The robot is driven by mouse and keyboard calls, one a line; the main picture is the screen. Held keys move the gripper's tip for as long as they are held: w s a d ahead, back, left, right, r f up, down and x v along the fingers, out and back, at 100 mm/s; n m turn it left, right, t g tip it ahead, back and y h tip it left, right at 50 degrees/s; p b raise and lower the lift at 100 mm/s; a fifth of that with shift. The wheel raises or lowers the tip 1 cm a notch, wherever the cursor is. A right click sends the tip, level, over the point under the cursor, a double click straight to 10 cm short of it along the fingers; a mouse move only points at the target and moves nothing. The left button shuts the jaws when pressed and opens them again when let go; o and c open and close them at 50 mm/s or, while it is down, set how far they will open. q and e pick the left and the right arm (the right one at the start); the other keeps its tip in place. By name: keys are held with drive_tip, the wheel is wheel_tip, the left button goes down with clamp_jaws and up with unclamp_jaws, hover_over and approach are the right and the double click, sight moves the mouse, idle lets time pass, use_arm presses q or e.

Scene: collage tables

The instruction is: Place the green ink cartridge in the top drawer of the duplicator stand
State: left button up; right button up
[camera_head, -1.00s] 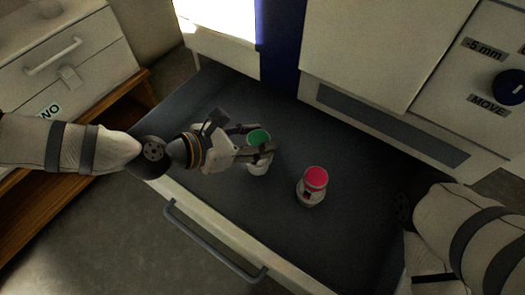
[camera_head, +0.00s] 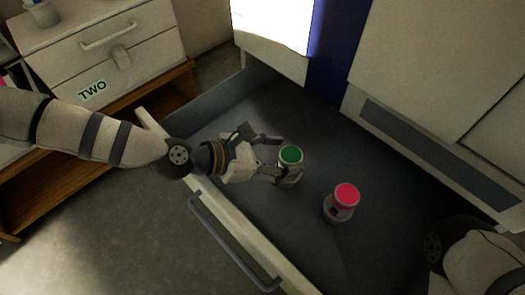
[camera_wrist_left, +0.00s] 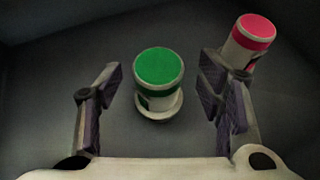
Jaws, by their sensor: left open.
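The green ink cartridge (camera_head: 290,156), a pale cylinder with a green top, stands upright on the dark floor of the open drawer (camera_head: 262,97). It also shows in the left wrist view (camera_wrist_left: 158,72), between and beyond my two fingers, with a gap on each side. My left gripper (camera_head: 271,156) is open and just left of the cartridge in the head view; its fingers (camera_wrist_left: 160,105) hold nothing. Of my right arm only a part shows at the lower right; its gripper is outside the frames.
A cartridge with a pink top (camera_head: 344,201) stands in the same drawer, right of the green one. The drawer front has a grey handle (camera_head: 232,245). A white drawer unit labelled TWO (camera_head: 92,90) stands at the left on a wooden stand. Bare drawer floor surrounds both cartridges.

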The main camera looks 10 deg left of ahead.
use_arm(q)
drive_tip(key=p+v, duration=0.1)
drive_tip(key=v, duration=0.8)
drive_tip(key=shift+s+a+r, duration=0.1)
drive_tip(key=shift+s+a, duration=0.05)
